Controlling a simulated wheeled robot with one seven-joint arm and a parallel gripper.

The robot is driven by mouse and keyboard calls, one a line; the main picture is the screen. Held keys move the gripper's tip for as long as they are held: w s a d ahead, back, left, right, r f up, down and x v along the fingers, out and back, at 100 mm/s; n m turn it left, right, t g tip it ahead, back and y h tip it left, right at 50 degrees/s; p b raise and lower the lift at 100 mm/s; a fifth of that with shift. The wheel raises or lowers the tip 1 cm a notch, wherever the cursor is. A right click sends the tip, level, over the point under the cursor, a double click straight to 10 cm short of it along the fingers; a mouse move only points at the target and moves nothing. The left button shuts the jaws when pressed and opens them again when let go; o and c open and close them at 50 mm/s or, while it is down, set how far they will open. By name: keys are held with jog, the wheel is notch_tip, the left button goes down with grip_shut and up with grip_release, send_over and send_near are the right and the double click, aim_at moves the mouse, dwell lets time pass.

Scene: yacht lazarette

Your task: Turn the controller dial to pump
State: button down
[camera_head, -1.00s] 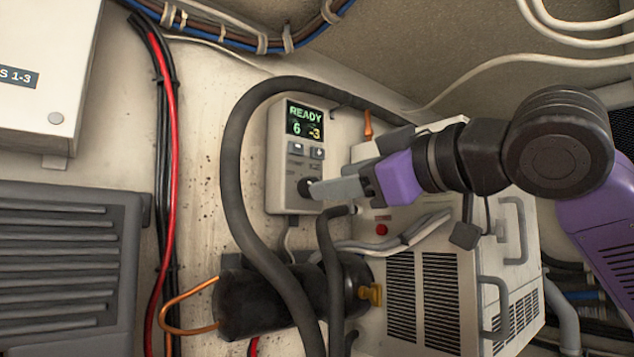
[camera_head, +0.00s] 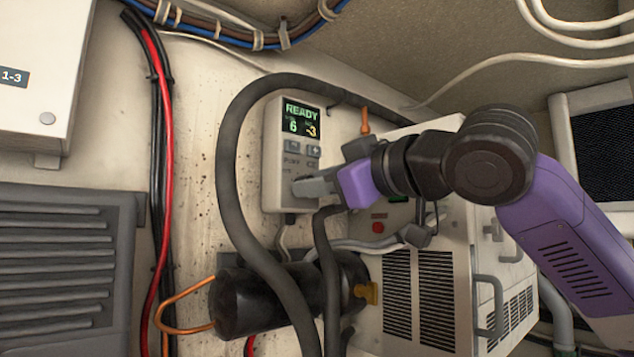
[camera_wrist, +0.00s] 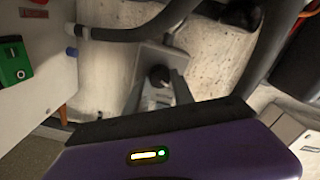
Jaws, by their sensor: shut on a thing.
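The controller (camera_head: 283,140) is a pale upright box on the wall, with a lit screen (camera_head: 302,118) reading READY, 6 and -3. Two grey buttons sit below the screen. The dark round dial (camera_wrist: 160,76) shows in the wrist view between my two grey fingers. My gripper (camera_head: 298,188) reaches in from the right and is shut on the dial. In the head view the fingers cover the dial, so its pointer setting cannot be read.
A thick dark hose (camera_head: 228,150) loops left of the controller. A black cylinder (camera_head: 250,300) with a copper pipe lies below. A vented pale unit (camera_head: 455,270) stands under my arm. A grey louvred panel (camera_head: 60,260) is at the left.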

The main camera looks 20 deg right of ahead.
jog(key=shift+m, duration=0.3)
jog(key=shift+d+m+p, duration=0.1)
jog(key=shift+m+p, duration=0.9)
jog(key=shift+m, duration=3.1)
jog(key=c, duration=1.1)
grip_release()
jog(key=b+v, duration=0.1)
jog(key=v, duration=0.6)
jog(key=shift+s+d, duration=0.1)
jog(key=shift+s, duration=0.25)
